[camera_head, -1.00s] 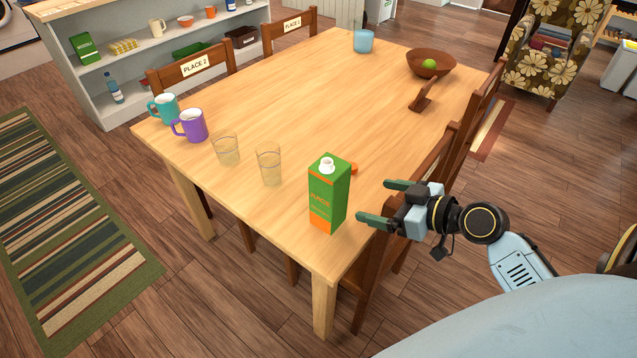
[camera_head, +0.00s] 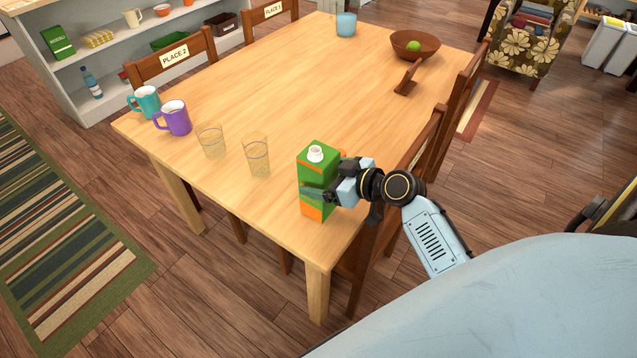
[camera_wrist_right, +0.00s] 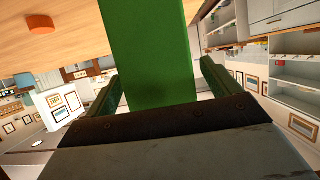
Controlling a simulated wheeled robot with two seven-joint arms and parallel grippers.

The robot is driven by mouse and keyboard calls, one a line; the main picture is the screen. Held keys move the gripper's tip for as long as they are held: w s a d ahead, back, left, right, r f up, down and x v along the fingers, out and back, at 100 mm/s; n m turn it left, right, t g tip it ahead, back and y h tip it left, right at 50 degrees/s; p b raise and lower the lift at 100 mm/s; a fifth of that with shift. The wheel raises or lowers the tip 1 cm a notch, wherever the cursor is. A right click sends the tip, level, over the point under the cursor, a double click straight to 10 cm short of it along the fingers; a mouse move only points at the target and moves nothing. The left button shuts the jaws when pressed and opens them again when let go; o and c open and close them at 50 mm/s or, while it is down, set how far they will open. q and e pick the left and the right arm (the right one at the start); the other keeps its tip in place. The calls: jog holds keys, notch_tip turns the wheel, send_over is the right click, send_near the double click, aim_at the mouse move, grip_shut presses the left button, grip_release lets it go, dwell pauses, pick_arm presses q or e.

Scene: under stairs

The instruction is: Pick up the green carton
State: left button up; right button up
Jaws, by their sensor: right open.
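The green carton (camera_head: 314,168) with a white cap and orange bands stands upright on the wooden table (camera_head: 270,85), near its front corner. My right gripper (camera_head: 322,190) is at the carton with its jaws open, one finger showing across the carton's front face. In the right wrist view, the carton (camera_wrist_right: 150,50) fills the space between the two green fingers (camera_wrist_right: 158,92), with a gap visible on the right side. My left gripper is not in view.
Two glasses (camera_head: 257,157) (camera_head: 211,141), a purple mug (camera_head: 174,118) and a teal mug (camera_head: 146,102) stand left of the carton. A wooden bowl (camera_head: 428,52) with a green fruit is at the far right. An orange round object (camera_wrist_right: 41,24) lies on the table. Chairs (camera_head: 385,215) line the right edge.

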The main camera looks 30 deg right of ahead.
jog(key=shift+x, duration=0.9)
jog(key=shift+c, duration=0.3)
jog(key=c, duration=1.7)
jog(key=shift+w+d+r, duration=0.1)
jog(key=shift+r, duration=0.15)
